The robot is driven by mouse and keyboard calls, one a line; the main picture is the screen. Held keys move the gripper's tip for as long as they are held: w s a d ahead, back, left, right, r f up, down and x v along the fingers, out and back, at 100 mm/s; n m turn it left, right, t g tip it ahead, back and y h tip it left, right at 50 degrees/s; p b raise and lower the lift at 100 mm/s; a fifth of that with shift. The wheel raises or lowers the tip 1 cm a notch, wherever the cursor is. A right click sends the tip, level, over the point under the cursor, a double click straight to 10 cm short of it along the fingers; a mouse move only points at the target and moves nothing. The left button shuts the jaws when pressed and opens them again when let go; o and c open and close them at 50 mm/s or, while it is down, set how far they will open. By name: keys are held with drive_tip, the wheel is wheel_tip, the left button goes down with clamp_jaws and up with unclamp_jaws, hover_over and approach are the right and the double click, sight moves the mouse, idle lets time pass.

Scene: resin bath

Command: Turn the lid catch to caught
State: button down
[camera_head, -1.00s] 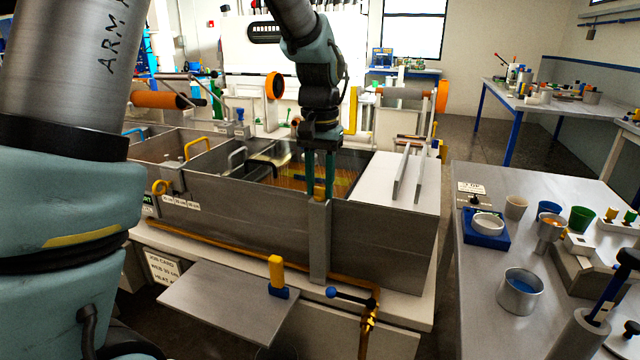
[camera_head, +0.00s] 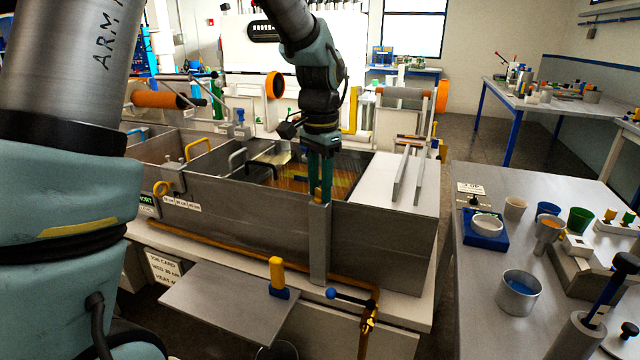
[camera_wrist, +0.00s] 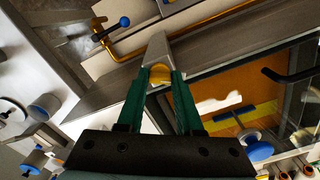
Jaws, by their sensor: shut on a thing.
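My gripper (camera_head: 320,198) points down at the front wall of the resin bath (camera_head: 270,225), over the top of an upright grey post (camera_head: 319,250). In the wrist view its two green fingers (camera_wrist: 160,82) close on a small rounded yellow knob (camera_wrist: 160,72) at the end of this grey post (camera_wrist: 158,48). The knob appears to be the lid catch. The fingers hide its sides, and I cannot tell its exact turned position. Amber resin (camera_head: 345,182) shows in the open bath behind the gripper.
A white lid-like panel (camera_head: 385,195) with two grey rails lies right of the opening. A blue-knobbed lever (camera_head: 348,297) sits on the yellow pipe below. A grey shelf (camera_head: 225,305) with a yellow-handled tool (camera_head: 277,275) juts out in front. A cluttered bench (camera_head: 480,300) stands at right.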

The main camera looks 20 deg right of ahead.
sight(320, 190)
drive_tip(key=m+p, duration=0.2)
drive_tip(key=m, duration=0.4)
drive_tip(key=shift+r+m, duration=0.15)
drive_tip(key=shift+m, duration=0.15)
drive_tip(key=m+p, duration=0.3)
drive_tip(key=m, duration=0.2)
drive_tip(key=shift+d, duration=0.1)
drive_tip(key=shift+m, duration=0.4)
drive_tip(key=c, duration=0.6)
unclamp_jaws()
drive_tip(key=shift+o, duration=0.2)
wheel_tip(320, 190, up, 11)
drive_tip(key=b, duration=0.2)
drive_tip(key=shift+f, duration=0.2)
